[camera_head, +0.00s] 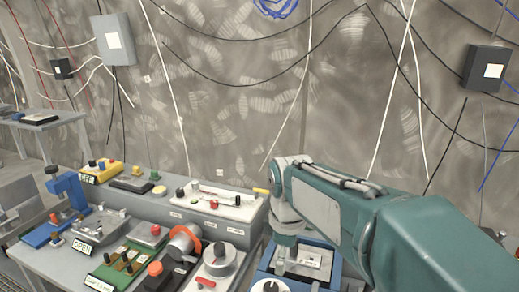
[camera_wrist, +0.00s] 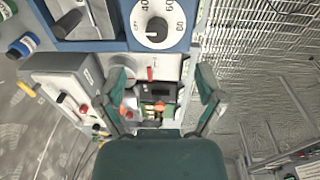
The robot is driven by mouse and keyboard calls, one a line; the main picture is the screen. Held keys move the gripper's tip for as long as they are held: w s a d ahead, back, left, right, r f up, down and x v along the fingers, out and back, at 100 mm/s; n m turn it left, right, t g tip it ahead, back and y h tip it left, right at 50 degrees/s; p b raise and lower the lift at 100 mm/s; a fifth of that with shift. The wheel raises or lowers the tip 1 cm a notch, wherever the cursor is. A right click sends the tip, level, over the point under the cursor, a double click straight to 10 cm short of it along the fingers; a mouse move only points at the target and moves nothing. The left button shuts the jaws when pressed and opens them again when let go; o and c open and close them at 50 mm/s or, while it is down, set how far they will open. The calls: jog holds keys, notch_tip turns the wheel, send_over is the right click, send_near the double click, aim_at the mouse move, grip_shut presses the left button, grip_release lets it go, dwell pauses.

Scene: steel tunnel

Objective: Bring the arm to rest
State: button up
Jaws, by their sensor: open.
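My gripper (camera_wrist: 158,92) shows in the wrist view with its two green fingers spread wide and nothing held between them. Behind the gap lie a small black device and red and orange parts of the bench equipment, apart from the fingers as far as I can tell. In the head view my teal arm reaches in from the lower right to the middle, with its wrist near the right end of the bench equipment. The fingers cannot be made out clearly there.
A grey bench (camera_head: 55,262) carries switch boxes, a white switch panel (camera_head: 220,197), a green board (camera_head: 122,262) and a red-and-grey round part (camera_head: 184,243). A blue-framed box (camera_head: 318,246) stands close under my wrist. Cables hang on the wall (camera_head: 235,100). Open floor grating (camera_wrist: 265,70) shows right.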

jog(key=s+d+m+t, duration=0.2)
jog(key=s+d+m, duration=0.3)
jog(key=s+m, duration=0.2)
jog(key=s+d+f+m+t, duration=0.1)
jog(key=s+d+m+t, duration=0.1)
jog(key=s+d+m, duration=0.3)
jog(key=s+m, duration=0.2)
jog(key=s, duration=0.2)
jog(key=shift+s+t, duration=0.3)
jog(key=shift+t, duration=0.1)
